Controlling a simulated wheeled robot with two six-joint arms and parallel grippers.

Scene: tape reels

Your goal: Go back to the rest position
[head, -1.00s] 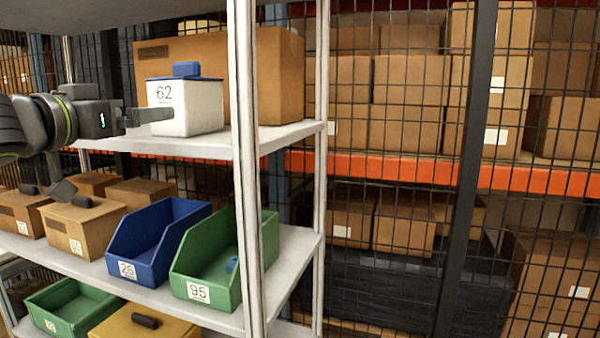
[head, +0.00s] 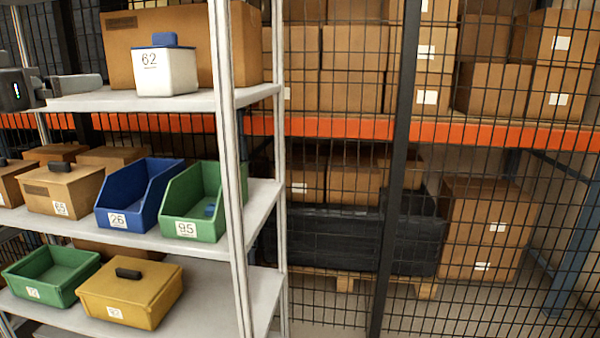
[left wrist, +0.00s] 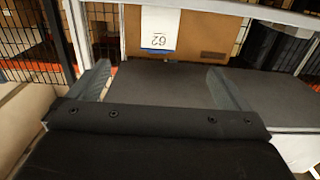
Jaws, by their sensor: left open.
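My left gripper (head: 72,84) is at the left edge of the head view, at about the height of the upper shelf. It is in front of and to the left of the white bin with the blue lid, labelled 62 (head: 166,74), and apart from it. In the left wrist view the left gripper (left wrist: 157,85) has its two fingers wide apart with nothing between them. Bin 62 (left wrist: 160,28) appears upside down beyond the fingers there. My right gripper is not in view.
A large cardboard box (head: 232,55) stands behind bin 62. The middle shelf holds a blue bin 26 (head: 128,208), a green bin 95 (head: 185,215) and brown boxes. Below are a green tray (head: 40,285) and a yellow box (head: 130,300). A shelf post (head: 232,180) and mesh fence stand right.

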